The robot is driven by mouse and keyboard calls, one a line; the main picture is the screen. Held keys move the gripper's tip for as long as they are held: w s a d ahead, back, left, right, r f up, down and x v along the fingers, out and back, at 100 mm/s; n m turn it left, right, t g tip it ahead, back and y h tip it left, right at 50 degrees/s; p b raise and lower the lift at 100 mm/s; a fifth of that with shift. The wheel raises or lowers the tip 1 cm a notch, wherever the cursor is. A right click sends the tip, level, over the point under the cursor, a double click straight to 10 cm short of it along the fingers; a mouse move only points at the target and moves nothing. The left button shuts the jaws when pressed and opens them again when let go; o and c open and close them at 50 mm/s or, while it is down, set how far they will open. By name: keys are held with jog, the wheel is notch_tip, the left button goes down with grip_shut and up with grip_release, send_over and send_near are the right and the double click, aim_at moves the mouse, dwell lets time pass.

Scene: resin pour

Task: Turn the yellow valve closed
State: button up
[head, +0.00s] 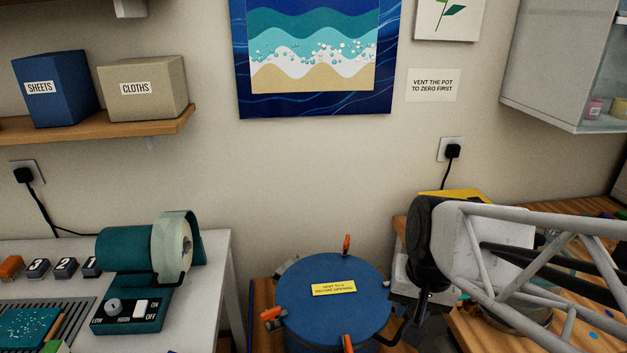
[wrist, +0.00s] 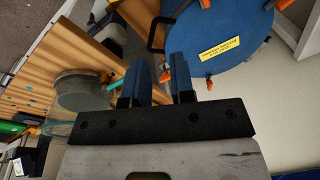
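The blue pot has a round lid (head: 335,295) with a yellow label and orange clamps around its rim; it stands at bottom centre in the head view. Its lid (wrist: 232,30) also shows at the top of the wrist view. I cannot make out a yellow valve in either view. A flat yellow thing (head: 452,195) shows partly behind my arm in the head view, and I cannot tell what it is. My gripper (wrist: 161,62) has two blue fingers apart with nothing seen between them, close beside the pot; in the head view my arm hides much of that area.
A wooden bench (wrist: 50,75) with a grey round vessel (wrist: 85,92) lies left in the wrist view. A wall sign (head: 432,85) reads "vent the pot to zero first".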

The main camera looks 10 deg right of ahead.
jog(key=shift+w+a+t, duration=0.9)
jog(key=shift+a+t, duration=0.9)
jog(key=shift+a, duration=1.35)
jog(key=w+f+m+t+h, duration=0.2)
jog(key=w+f+m+t, duration=0.5)
jog(key=m, duration=0.6)
jog(key=s+d+f+m+h, duration=0.8)
jog(key=d+f+m+h, duration=0.15)
jog(key=m, duration=0.25)
jog(key=s+f+n, duration=0.1)
jog(key=s+f, duration=0.1)
jog(key=f, duration=0.5)
jog(key=s+f+n, duration=0.2)
jog(key=s+f, duration=0.1)
jog(key=f, duration=0.4)
jog(key=shift+s+d+f+n+g, duration=0.2)
jog(key=shift+d+f+n+g, duration=0.1)
jog(key=shift+d+f, duration=0.1)
jog(key=shift+w+d+h, duration=0.2)
jog(key=shift+w+h, duration=0.05)
jog(key=shift+w, duration=0.05)
